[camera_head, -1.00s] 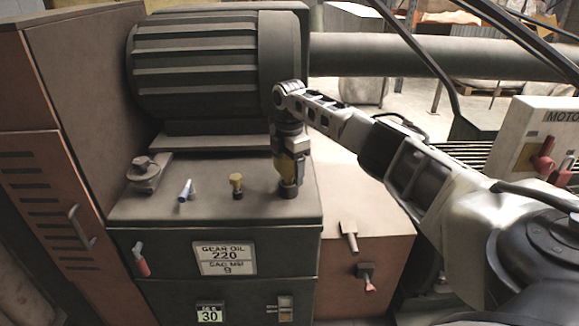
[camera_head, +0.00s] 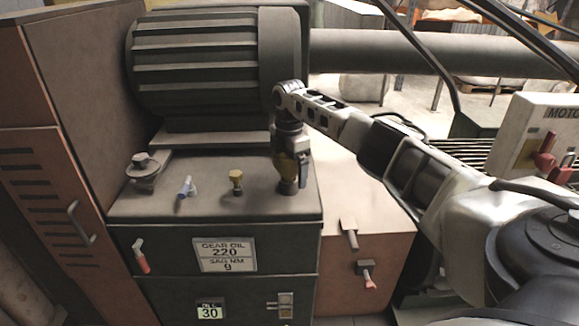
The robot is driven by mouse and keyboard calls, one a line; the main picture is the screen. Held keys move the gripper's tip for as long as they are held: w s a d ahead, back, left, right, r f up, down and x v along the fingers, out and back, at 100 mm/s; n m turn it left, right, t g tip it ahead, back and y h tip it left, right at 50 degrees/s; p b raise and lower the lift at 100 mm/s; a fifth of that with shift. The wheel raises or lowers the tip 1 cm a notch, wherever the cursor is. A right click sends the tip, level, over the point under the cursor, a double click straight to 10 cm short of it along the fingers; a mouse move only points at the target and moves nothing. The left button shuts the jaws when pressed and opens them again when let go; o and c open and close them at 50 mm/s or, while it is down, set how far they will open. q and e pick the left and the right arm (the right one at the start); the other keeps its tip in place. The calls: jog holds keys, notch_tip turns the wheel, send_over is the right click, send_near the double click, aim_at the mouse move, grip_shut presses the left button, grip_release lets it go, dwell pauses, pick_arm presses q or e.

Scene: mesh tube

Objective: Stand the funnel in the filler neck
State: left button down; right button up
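My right gripper (camera_head: 292,168) points down over the top of the dark gear-oil housing (camera_head: 135,207), at its right side. A yellow-brown piece, which looks like the funnel (camera_head: 284,168), shows beside the gripper's dark finger and is partly hidden by it. Right below is a short dark round neck (camera_head: 287,188) standing on the housing top. The funnel piece looks upright and in line with this neck. I cannot tell whether it sits inside it, nor whether the fingers are closed on it. My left gripper is not in view.
A grey clamp-like fitting (camera_head: 144,168) is farther left. The ribbed motor (camera_head: 195,70) rises behind. A reddish box (camera_head: 362,215) lies to the right, under my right arm.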

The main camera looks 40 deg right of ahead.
jog(key=shift+r, duration=0.35)
pick_arm(q)
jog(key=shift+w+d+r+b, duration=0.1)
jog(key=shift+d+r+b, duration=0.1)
jog(key=shift+b, duration=0.25)
pick_arm(e)
notch_tip(320, 180, up, 15)
jog(key=shift+r, duration=0.1)
